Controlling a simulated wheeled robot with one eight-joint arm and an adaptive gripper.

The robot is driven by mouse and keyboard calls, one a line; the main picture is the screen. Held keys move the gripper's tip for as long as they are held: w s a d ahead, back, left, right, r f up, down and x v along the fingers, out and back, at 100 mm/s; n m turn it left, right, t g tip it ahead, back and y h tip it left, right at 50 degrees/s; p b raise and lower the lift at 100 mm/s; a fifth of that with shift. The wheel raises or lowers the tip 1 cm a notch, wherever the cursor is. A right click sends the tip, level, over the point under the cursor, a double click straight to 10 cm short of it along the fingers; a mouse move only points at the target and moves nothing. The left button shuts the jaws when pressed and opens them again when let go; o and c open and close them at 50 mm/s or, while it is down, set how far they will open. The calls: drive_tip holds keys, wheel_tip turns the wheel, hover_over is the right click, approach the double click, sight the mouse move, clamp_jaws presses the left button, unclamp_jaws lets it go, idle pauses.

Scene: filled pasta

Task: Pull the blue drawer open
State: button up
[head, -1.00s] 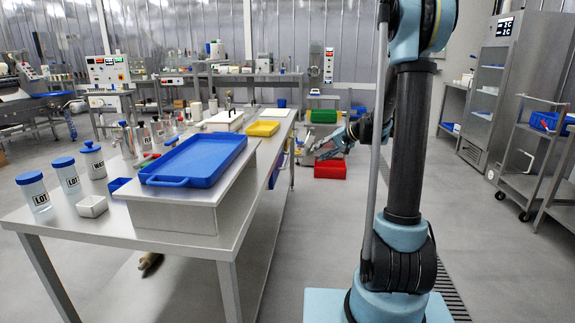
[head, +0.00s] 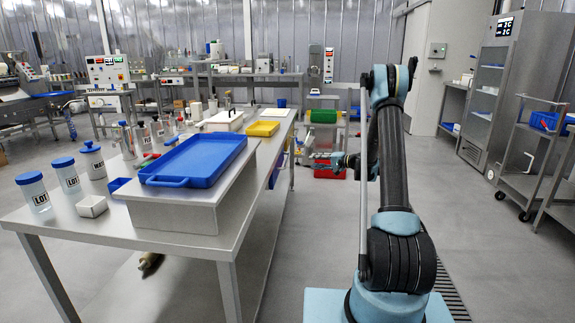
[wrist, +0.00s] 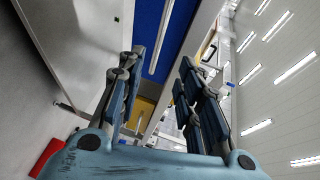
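The blue drawer (head: 273,177) shows as a narrow blue front on the right side of the steel table, seen edge-on in the head view. In the wrist view, a blue front (wrist: 178,30) with a pale bar handle (wrist: 161,38) lies beyond my fingers. My gripper (head: 316,160) is to the right of the table, apart from it, pointing toward the table side. In the wrist view my gripper (wrist: 163,58) is open, with its two fingers spread and nothing between them. The handle appears in line with the gap, ahead of the fingertips. The drawer looks shut.
A yellow front (wrist: 144,108) is beside the blue one. The steel table (head: 262,183) carries a blue tray (head: 200,157), a yellow tray (head: 263,129) and labelled jars. A red bin (head: 330,173) sits on the floor behind my gripper.

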sight(287, 161)
drive_tip(key=x, duration=1.7)
drive_tip(key=shift+w+a+f, duration=0.1)
drive_tip(key=shift+w+a, duration=0.1)
clamp_jaws()
